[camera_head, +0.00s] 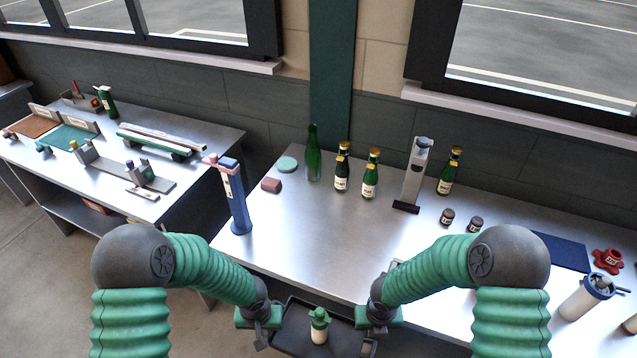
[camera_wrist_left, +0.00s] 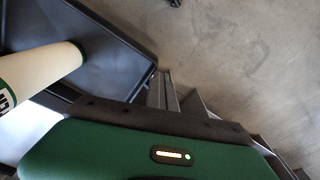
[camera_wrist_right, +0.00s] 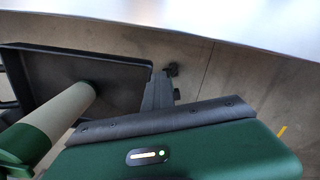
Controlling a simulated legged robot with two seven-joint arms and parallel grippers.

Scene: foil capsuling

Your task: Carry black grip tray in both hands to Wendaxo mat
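The black grip tray (camera_head: 290,338) is at the bottom of the head view, in front of the table's near edge and off the tabletop. A pale bottle with a green cap (camera_head: 319,326) stands on it. My left gripper (camera_head: 262,338) is at the tray's left side and my right gripper (camera_head: 370,342) at its right side. Both appear shut on the tray's ends, holding it up with floor below. The tray also shows in the left wrist view (camera_wrist_left: 112,62) and right wrist view (camera_wrist_right: 122,86). No Wendaxo name is readable on any mat.
A dark blue mat (camera_head: 560,251) lies on the right of the near table. A teal mat (camera_head: 68,138) and a brown one (camera_head: 32,125) lie on the left table. Bottles, a blue post (camera_head: 236,200) and jars stand on the near table. Its middle front is clear.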

